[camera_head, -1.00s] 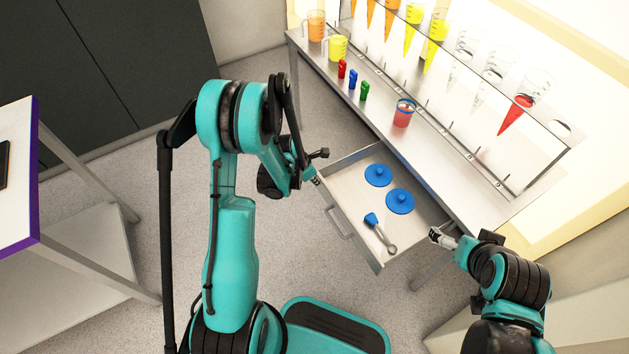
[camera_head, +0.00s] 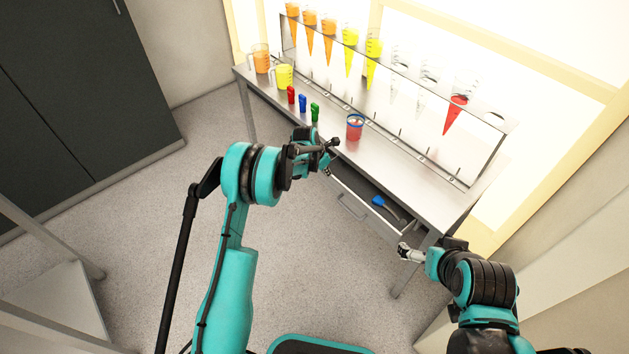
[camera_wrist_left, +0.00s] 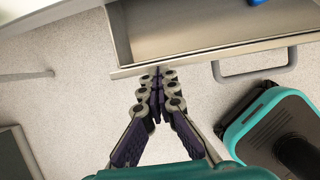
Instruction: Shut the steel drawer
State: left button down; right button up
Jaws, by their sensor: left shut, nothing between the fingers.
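The steel drawer (camera_head: 365,209) under the bench is partly open, with a narrow strip of its inside showing. A blue-headed tool (camera_head: 388,205) lies in it; its blue lids are out of sight. The drawer's handle (camera_head: 352,208) is on the front. My left gripper (camera_head: 328,168) is at the left end of the drawer front. In the left wrist view its fingers (camera_wrist_left: 158,74) are shut and empty, with the tips at the front panel (camera_wrist_left: 215,53), left of the handle (camera_wrist_left: 256,66). I cannot tell contact for certain. My right gripper (camera_head: 409,253) is near the drawer's right end; its jaws are unclear.
The bench (camera_head: 400,168) above the drawer holds a cup of red juice (camera_head: 355,128), small red, blue and green items, and jugs (camera_head: 283,77). A rack of cone-shaped vessels stands behind. The floor (camera_head: 300,270) before the drawer is clear.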

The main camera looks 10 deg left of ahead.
pick_arm(q)
jog(key=shift+w+d+f, duration=0.1)
jog(key=shift+w+d, duration=0.45)
jog(key=shift+w, duration=0.25)
jog(key=shift+w+d+f, duration=0.1)
jog(key=shift+w+d, duration=0.4)
jog(key=shift+w, duration=0.25)
jog(key=shift+a, duration=0.15)
